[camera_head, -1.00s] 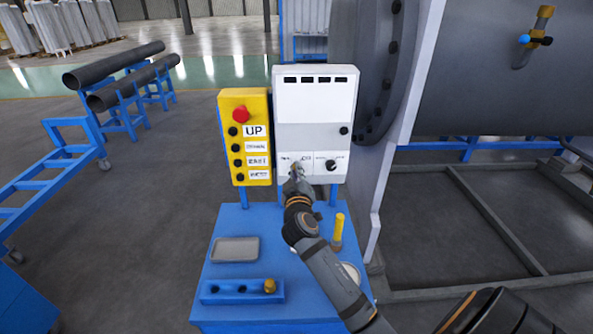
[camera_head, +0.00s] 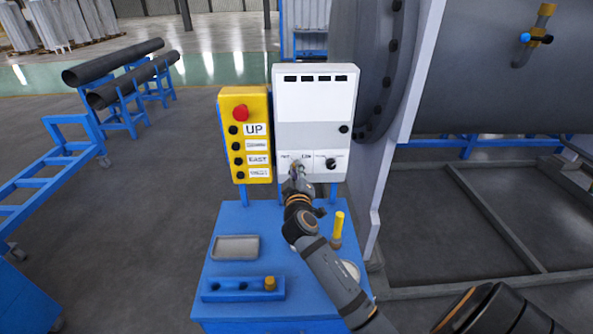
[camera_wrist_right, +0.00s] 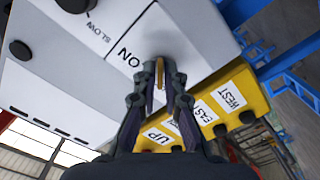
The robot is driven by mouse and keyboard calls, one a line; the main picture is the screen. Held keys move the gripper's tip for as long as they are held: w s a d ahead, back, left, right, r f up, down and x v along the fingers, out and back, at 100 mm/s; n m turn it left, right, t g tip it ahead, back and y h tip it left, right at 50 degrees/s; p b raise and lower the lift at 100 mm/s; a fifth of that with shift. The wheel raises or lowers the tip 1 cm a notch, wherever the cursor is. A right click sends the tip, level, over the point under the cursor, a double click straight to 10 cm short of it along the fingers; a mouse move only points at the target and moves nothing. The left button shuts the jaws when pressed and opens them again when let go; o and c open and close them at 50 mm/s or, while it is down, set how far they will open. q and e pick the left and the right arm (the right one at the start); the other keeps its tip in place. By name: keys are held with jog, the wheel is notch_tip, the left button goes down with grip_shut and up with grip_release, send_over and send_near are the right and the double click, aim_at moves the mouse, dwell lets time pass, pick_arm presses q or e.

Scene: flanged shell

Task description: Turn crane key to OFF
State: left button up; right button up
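The crane key (camera_wrist_right: 160,72) is a thin golden piece on the front of the white control box (camera_head: 315,110), by the ON label in the wrist view. My right gripper (camera_wrist_right: 161,80) has its two dark fingers close on either side of the key and looks shut on it. In the head view the right gripper (camera_head: 297,172) is at the lower left of the box's front and hides most of the key. The OFF label cannot be read clearly. My left gripper is not in view.
Right of the key is a black selector knob (camera_head: 331,163). A yellow button box (camera_head: 246,110) with a red button stands close on the left. The blue table (camera_head: 225,270) below bears a grey tray (camera_head: 235,248), a blue block and a yellow-handled tool (camera_head: 339,226). A large flanged shell (camera_head: 490,90) stands right.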

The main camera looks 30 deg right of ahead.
jog(key=shift+o, duration=1.3)
jog(key=v, duration=0.7)
jog(key=shift+s+a, duration=0.2)
jog(key=shift+s, duration=0.05)
jog(key=shift+w, duration=0.1)
jog(key=shift+d, duration=0.1)
jog(key=shift+f, duration=0.1)
